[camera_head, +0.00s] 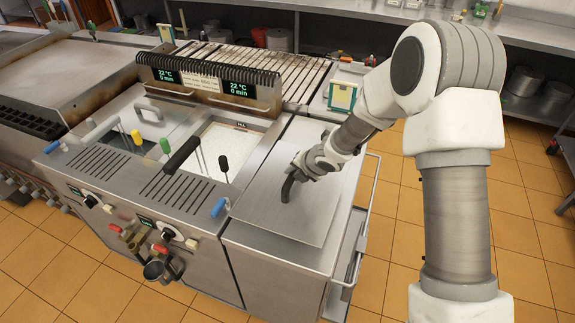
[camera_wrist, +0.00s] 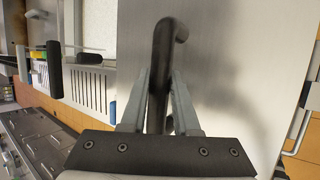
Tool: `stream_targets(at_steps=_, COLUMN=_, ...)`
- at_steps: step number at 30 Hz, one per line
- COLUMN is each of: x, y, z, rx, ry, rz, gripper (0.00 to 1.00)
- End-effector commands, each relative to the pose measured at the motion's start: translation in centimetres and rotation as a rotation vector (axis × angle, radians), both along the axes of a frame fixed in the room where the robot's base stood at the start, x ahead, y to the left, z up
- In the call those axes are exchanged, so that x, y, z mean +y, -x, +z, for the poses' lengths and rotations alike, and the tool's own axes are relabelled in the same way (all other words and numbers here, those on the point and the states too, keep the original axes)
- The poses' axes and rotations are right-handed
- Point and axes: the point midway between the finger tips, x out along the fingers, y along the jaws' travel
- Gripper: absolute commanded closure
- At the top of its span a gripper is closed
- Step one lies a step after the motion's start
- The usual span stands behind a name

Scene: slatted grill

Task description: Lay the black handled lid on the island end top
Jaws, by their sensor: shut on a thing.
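The lid is a flat steel plate (camera_head: 275,205) with a black curved handle (camera_head: 287,190), over the island end top (camera_head: 270,252) at the right end of the cooking island. The plate looks about level; I cannot tell whether it touches the top or hangs just above it. A strip of the end top shows along its front edge. My gripper (camera_head: 296,172) is above the plate, shut on the handle. In the wrist view the fingers (camera_wrist: 162,88) stand on both sides of the black handle (camera_wrist: 162,48), over the plate (camera_wrist: 240,70).
Two fryer wells with basket handles (camera_head: 183,156) lie left of the plate. The slatted grill (camera_head: 290,72) and a small green-framed box (camera_head: 342,97) stand behind. A side rail (camera_head: 367,200) runs along the island's right side. Tiled floor (camera_head: 395,250) is open to the right.

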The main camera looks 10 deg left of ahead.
Motion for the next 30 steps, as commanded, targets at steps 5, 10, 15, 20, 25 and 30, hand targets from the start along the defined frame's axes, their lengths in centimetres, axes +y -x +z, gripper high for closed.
stream_targets(at_steps=5, x=0.1, y=-0.2, z=0.3, rx=-0.002, ry=-0.001, rz=0.013, gripper=1.0)
stream_targets(at_steps=10, x=0.2, y=-0.2, z=0.3, rx=-0.002, ry=-0.001, rz=0.015, gripper=1.0)
stream_targets(at_steps=15, x=0.2, y=-0.2, z=0.3, rx=-0.002, ry=-0.001, rz=0.015, gripper=1.0)
stream_targets(at_steps=20, x=0.1, y=-0.3, z=0.4, rx=-0.007, ry=-0.001, rz=0.016, gripper=1.0)
stream_targets(at_steps=25, x=0.0, y=-0.3, z=-0.1, rx=-0.009, ry=-0.001, rz=0.017, gripper=1.0)
stream_targets(at_steps=30, x=0.1, y=-0.3, z=-1.0, rx=-0.009, ry=-0.001, rz=0.017, gripper=1.0)
